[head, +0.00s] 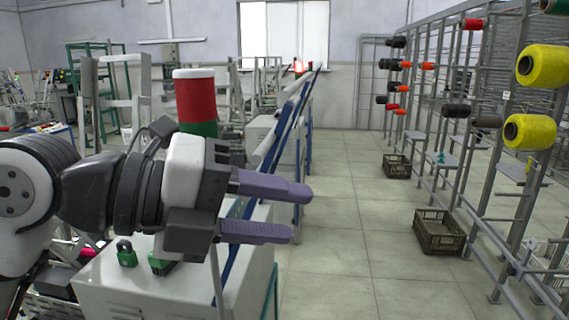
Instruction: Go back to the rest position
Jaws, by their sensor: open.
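My gripper (300,211) is in the left half of the head view, at the end of my arm, which reaches in from the left edge. Its two purple fingers point right and stand apart, with nothing between them. It hangs in front of a white machine cabinet (130,285) with small green parts on top, and hides part of it. A red, white and green cylinder (194,100) shows just behind my wrist. I cannot tell from this view whether they touch.
A metal rack (478,150) on the right carries yellow bobbins (545,66) and smaller black and red ones. Crates (439,232) stand on the floor at its foot. A long blue-railed machine (285,125) runs back at the centre. The tiled aisle (350,220) between is clear.

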